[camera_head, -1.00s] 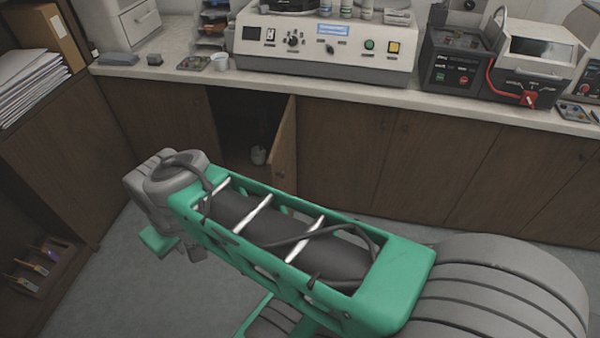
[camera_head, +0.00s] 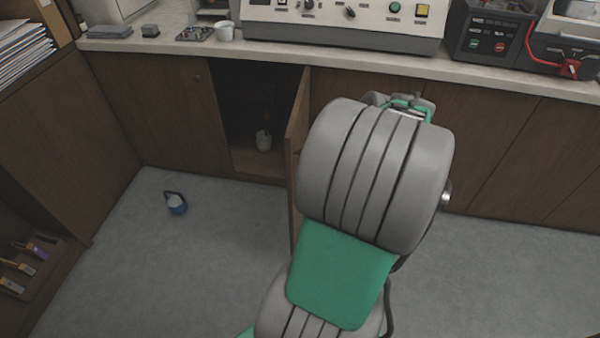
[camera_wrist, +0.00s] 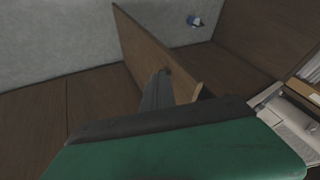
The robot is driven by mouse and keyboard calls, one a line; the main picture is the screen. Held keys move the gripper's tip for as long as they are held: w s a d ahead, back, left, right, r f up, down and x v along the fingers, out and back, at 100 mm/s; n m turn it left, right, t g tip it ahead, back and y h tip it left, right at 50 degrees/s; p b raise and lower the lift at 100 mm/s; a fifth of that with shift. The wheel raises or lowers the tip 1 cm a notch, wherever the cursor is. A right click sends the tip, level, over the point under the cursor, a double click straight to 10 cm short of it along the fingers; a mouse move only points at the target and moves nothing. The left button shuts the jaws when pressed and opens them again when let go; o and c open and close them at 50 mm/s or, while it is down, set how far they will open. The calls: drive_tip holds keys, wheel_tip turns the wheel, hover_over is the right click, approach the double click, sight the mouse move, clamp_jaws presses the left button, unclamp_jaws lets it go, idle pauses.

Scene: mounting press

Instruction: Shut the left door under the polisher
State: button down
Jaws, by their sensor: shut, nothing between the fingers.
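The left door (camera_head: 297,135) under the polisher (camera_head: 340,30) stands open, swung out from the cabinet front and seen nearly edge-on in the head view. In the wrist view the door (camera_wrist: 145,45) slants across the middle. My gripper (camera_wrist: 160,78) is shut and empty there, its tips close against the door's face; I cannot tell whether they touch. In the head view my arm hides the gripper and part of the cabinet front.
The worktop (camera_head: 180,42) overhangs the cabinets. A side cabinet (camera_head: 60,140) stands at the left. Floor left of the door is mostly clear.

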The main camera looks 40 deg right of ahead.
drive_tip(key=s+d, duration=0.1)
drive_tip(key=d, duration=0.1)
drive_tip(key=b, duration=0.2)
approach(292, 163)
drive_tip(key=x, duration=0.6)
drive_tip(key=shift+s+d+m, duration=0.2)
drive_tip(key=shift+d+m, duration=0.1)
drive_tip(key=shift+w, duration=0.1)
